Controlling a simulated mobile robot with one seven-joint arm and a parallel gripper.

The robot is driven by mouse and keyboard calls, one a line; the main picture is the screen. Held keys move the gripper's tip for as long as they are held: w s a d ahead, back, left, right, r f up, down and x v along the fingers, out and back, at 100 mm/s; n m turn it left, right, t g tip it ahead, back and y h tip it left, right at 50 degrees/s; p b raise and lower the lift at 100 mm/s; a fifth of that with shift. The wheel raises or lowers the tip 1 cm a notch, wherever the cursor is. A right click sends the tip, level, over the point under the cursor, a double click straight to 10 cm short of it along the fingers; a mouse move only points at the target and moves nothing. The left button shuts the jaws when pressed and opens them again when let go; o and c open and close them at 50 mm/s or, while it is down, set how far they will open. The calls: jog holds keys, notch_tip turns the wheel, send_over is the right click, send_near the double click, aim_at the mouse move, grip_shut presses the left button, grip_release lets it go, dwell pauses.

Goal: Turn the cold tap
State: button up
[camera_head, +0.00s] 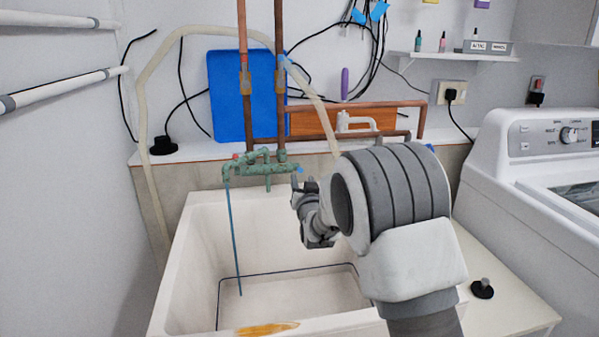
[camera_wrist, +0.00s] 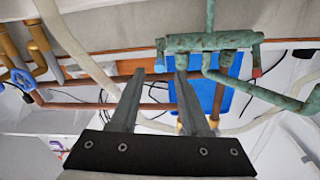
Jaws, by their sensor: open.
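The green, corroded mixer tap (camera_head: 262,167) is on copper pipes above the sink's back rim. Its red-marked end (camera_head: 236,157) is on the left and its blue-marked cold tap (camera_head: 299,169) on the right in the head view. In the wrist view the tap body (camera_wrist: 212,41) crosses the top, with the cold tap (camera_wrist: 160,62) at its left end. My gripper (camera_wrist: 160,72) is open and empty, with the cold tap showing between its fingertips; contact cannot be told. In the head view my gripper (camera_head: 302,184) is just below and beside the cold tap, partly hidden by my arm.
The white sink (camera_head: 205,235) lies below, with a thin blue stream (camera_head: 234,240) from the spout into it. A pale hose (camera_head: 141,110) loops around the pipes. A blue-handled valve (camera_wrist: 22,80) is at left in the wrist view. A washing machine (camera_head: 500,185) stands right.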

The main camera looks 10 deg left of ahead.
aim_at(300, 170)
jog(key=shift+x, duration=3.75)
jog(key=shift+c, duration=0.4)
grip_shut()
